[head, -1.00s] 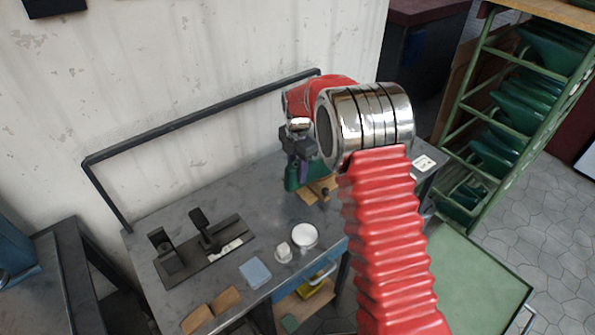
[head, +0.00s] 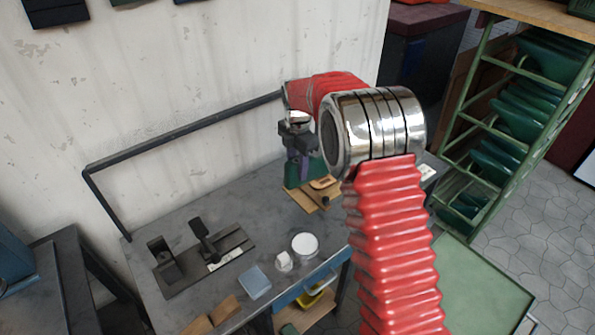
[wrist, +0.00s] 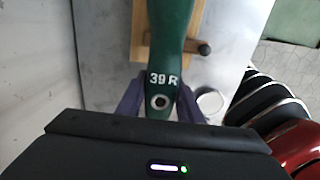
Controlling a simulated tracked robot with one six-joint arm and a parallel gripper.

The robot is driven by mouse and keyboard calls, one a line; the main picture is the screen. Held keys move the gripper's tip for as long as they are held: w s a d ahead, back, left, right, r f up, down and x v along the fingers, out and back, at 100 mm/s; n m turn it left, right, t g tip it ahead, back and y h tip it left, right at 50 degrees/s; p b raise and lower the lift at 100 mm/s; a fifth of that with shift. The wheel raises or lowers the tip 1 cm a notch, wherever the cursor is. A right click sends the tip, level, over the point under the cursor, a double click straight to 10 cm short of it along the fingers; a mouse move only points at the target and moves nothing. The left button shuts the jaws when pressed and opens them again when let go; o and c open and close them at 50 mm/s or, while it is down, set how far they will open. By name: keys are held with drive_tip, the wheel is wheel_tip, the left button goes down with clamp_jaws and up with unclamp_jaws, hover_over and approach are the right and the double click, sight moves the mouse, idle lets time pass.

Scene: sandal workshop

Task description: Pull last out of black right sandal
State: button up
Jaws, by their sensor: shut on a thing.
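The green last (wrist: 172,50), marked "39 R" and with a round hole in its heel end, stands between my purple fingers in the wrist view. My gripper (wrist: 160,103) is shut on this end. In the head view my gripper (head: 302,164) holds the green last (head: 306,174) over a wooden board (head: 304,199) at the back of the grey bench (head: 205,195). The wooden board (wrist: 145,52) also shows beside the last in the wrist view. I cannot make out the black sandal. The last's toe end is out of the wrist frame.
A dark peg (wrist: 204,48) sits right of the last. A green rack (head: 490,130) stands at the right.

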drive_tip(key=shift+r, duration=0.8)
